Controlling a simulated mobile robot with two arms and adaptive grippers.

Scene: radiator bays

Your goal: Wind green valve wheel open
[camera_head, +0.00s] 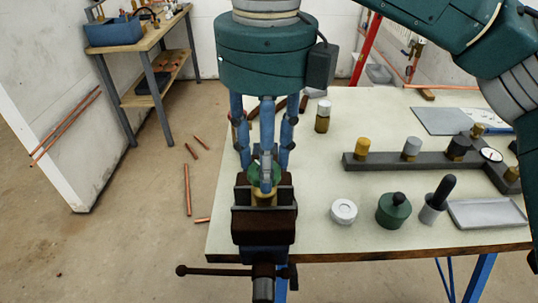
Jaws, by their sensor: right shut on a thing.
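The green valve wheel (277,174) sits on top of a brass valve body (263,199), clamped between the jaws of a dark vise (264,222) at the bench's front edge. My right gripper (266,166) points down from above, with its blue fingers closed around the wheel. The fingers and the gripper's body hide much of the wheel, so I cannot tell how far it is turned. My left gripper is not in view.
The vise handle (225,271) sticks out in front of the bench (310,207). To the right stand a white round part (343,211), a green part with a black knob (393,211), a black-handled tool (437,200), a grey tray (486,213) and a dark manifold (400,164).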

